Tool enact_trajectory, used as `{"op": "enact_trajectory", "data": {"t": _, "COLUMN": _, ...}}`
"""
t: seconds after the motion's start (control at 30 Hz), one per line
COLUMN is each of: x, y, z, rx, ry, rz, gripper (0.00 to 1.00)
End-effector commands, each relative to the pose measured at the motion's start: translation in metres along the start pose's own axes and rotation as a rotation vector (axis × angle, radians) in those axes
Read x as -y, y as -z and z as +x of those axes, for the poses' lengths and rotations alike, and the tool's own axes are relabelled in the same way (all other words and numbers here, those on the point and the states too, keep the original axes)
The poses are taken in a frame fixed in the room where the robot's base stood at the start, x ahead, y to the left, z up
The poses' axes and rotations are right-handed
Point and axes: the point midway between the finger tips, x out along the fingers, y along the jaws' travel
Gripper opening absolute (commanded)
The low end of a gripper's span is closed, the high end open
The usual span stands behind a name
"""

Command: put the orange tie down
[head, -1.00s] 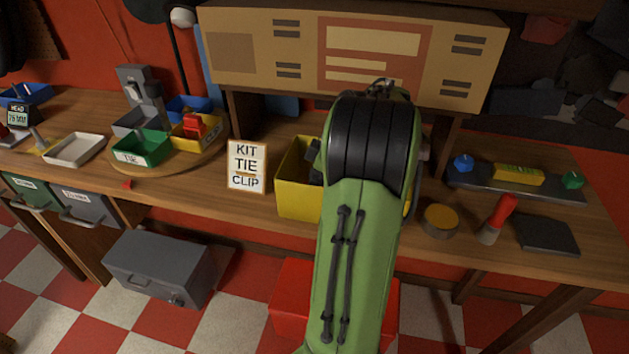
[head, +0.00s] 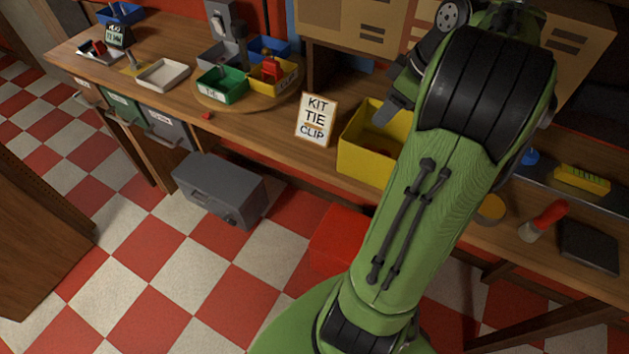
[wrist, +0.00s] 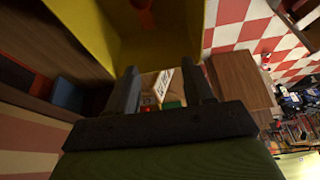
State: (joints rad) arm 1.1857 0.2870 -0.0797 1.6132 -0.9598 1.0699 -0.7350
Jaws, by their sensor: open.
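My gripper (wrist: 160,84) is open, and nothing shows held between its fingers in the wrist view. In the head view my gripper (head: 382,108) is partly hidden by my arm, above the left rim of the yellow bin (head: 362,158). The yellow bin also shows close by at the top of the wrist view (wrist: 165,45). A reddish thing lies in the bin (head: 386,143); I cannot tell whether it is the orange tie. No orange tie is plainly seen elsewhere. The KIT TIE CLIP card (head: 316,119) stands upright left of the bin.
A round turntable (head: 210,103) left of the card carries a green TIE bin (head: 222,88) and other small bins. A white tray (head: 163,75) lies farther left. A red-handled tool (head: 546,218) and a dark pad (head: 588,247) are at right.

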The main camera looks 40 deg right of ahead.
Motion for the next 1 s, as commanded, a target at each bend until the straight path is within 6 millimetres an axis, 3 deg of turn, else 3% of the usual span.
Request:
{"op": "enact_trajectory", "data": {"t": 0.03, "x": 0.025, "y": 0.031, "z": -0.001, "rx": 0.002, "ry": -0.009, "rz": -0.003, "gripper": 0.52}}
{"op": "enact_trajectory", "data": {"t": 0.1, "x": 0.068, "y": 0.067, "z": 0.000, "rx": 0.007, "ry": -0.025, "rz": 0.035, "gripper": 0.52}}
{"op": "enact_trajectory", "data": {"t": 0.2, "x": 0.138, "y": 0.097, "z": 0.001, "rx": 0.005, "ry": -0.056, "rz": 0.100, "gripper": 0.52}}
{"op": "enact_trajectory", "data": {"t": 0.3, "x": 0.213, "y": 0.098, "z": 0.002, "rx": -0.016, "ry": -0.091, "rz": 0.165, "gripper": 0.52}}
{"op": "enact_trajectory", "data": {"t": 0.4, "x": 0.266, "y": 0.071, "z": 0.004, "rx": -0.054, "ry": -0.123, "rz": 0.234, "gripper": 0.52}}
{"op": "enact_trajectory", "data": {"t": 0.5, "x": 0.289, "y": 0.043, "z": 0.009, "rx": -0.088, "ry": -0.143, "rz": 0.288, "gripper": 0.52}}
{"op": "enact_trajectory", "data": {"t": 0.6, "x": 0.295, "y": 0.029, "z": 0.012, "rx": -0.108, "ry": -0.153, "rz": 0.322, "gripper": 0.52}}
{"op": "enact_trajectory", "data": {"t": 0.87, "x": 0.294, "y": 0.027, "z": 0.012, "rx": -0.108, "ry": -0.156, "rz": 0.333, "gripper": 0.52}}
{"op": "enact_trajectory", "data": {"t": 1.0, "x": 0.295, "y": 0.035, "z": -0.009, "rx": -0.108, "ry": -0.156, "rz": 0.332, "gripper": 0.52}}
